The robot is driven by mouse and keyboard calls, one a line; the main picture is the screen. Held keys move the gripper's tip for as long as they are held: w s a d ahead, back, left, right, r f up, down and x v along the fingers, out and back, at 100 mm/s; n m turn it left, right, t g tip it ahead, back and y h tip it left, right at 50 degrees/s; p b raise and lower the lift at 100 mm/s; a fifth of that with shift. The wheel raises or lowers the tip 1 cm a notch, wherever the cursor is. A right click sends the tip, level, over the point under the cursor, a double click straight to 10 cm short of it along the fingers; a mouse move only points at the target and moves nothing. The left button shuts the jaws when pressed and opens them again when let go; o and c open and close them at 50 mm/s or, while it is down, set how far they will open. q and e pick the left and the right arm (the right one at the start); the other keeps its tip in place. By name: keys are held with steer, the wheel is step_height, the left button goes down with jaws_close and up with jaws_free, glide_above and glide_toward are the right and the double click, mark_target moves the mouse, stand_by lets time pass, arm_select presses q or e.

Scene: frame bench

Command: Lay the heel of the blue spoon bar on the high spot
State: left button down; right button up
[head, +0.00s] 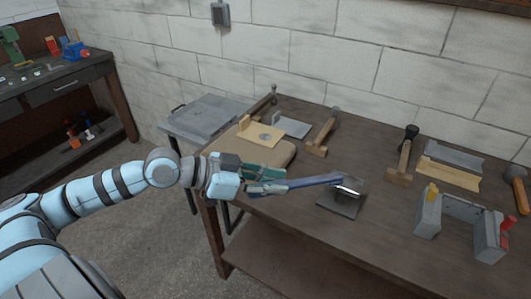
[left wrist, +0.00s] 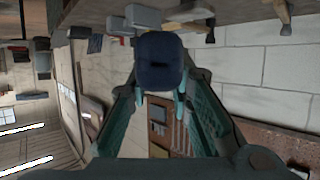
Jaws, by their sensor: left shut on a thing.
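My left gripper (head: 272,181) is shut on the blue spoon bar (head: 308,182), which reaches out to the right, roughly level. In the left wrist view the bar's dark blue end (left wrist: 160,62) shows between the fingers. The bar's far end is at a shiny raised patch (head: 349,186), probably the high spot, on a small dark metal plate (head: 339,204) on the bench. Whether the bar touches the patch or hangs just above it, I cannot tell. My right gripper is not in view.
The wooden bench (head: 385,235) has bare top right of the plate. A grey clamp-like frame (head: 463,212) is at right. A tan padded block (head: 262,160) lies behind my gripper.

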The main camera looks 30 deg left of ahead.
arm_select(q)
steer(key=w+a+r+n+t+y+b, duration=0.1)
steer(key=w+a+r+n+y, duration=0.2)
steer(key=w+a, duration=0.3)
steer(key=w+a+r+n+t+y, duration=0.2)
steer(key=w+a+n+y, duration=0.15)
steer(key=a, duration=0.35)
steer(key=w+a+r+n+t+y+b, duration=0.1)
steer(key=w+a+r+n+y, duration=0.2)
steer(key=w+a, duration=0.3)
steer(key=f+b, duration=0.1)
steer(key=f, duration=0.5)
steer(key=s+f+b, duration=0.1)
steer(key=f, duration=0.5)
steer(key=f+b, duration=0.1)
steer(key=f, duration=0.6)
steer(key=shift+s+a, duration=0.15)
steer(key=shift+a, duration=0.2)
steer(key=c, duration=1.7)
jaws_free()
steer(key=shift+o, duration=1.3)
steer(key=shift+s+a+r, duration=0.1)
steer(key=shift+s+r, duration=0.2)
steer(key=shift+s, duration=0.15)
steer(key=p+v, duration=0.8)
steer(key=v, duration=0.3)
steer(key=shift+d+p, duration=0.2)
steer(key=shift+p, duration=0.2)
